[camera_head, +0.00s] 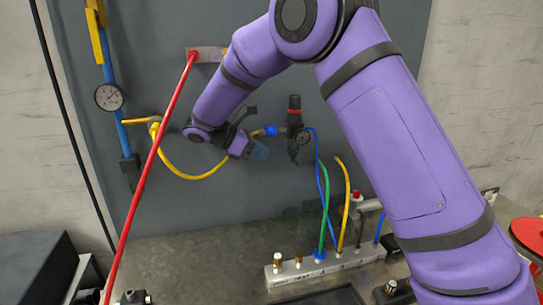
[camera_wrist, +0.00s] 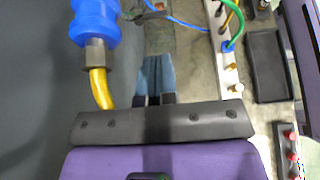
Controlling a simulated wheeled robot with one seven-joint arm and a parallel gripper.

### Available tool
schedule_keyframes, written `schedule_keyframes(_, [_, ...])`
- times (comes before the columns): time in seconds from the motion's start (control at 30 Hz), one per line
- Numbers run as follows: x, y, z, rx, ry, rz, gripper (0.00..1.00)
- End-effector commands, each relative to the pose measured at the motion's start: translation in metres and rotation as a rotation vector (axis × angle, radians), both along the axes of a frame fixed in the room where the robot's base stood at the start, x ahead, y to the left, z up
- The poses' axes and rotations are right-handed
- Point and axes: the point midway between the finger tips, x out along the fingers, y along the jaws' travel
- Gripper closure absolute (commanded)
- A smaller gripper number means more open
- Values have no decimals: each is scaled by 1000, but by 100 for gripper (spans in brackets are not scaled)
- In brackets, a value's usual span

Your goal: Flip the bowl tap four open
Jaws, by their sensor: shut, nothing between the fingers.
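My gripper (camera_head: 260,151) is in front of the grey back panel, left of and slightly below the black regulator (camera_head: 293,118) with its red band and small gauge. Its bluish fingertips (camera_wrist: 156,75) are together in the wrist view, with nothing visible between them. A blue coupling (camera_head: 270,131) on a yellow hose is just above the gripper; it also shows large at upper left in the wrist view (camera_wrist: 95,22). A dark lower part (camera_head: 293,153) hangs under the regulator. I cannot pick out a bowl tap or a number four in either view.
A pale manifold (camera_head: 325,267) with brass fittings and blue, green and yellow hoses stands on the bench below. A red hose (camera_head: 150,160) crosses the left side. A pressure gauge (camera_head: 109,97) is on the panel at left. A black tray (camera_wrist: 268,65) lies beside the manifold.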

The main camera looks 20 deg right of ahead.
Motion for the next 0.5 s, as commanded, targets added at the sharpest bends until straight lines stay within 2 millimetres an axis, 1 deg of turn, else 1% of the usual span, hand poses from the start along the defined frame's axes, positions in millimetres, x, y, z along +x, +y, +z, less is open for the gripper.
schedule_keyframes(0.3, [0, -47, -27, -1, 2, -2, 100])
schedule_keyframes(0.5, [0, -68, -39, -1, 1, -2, 100])
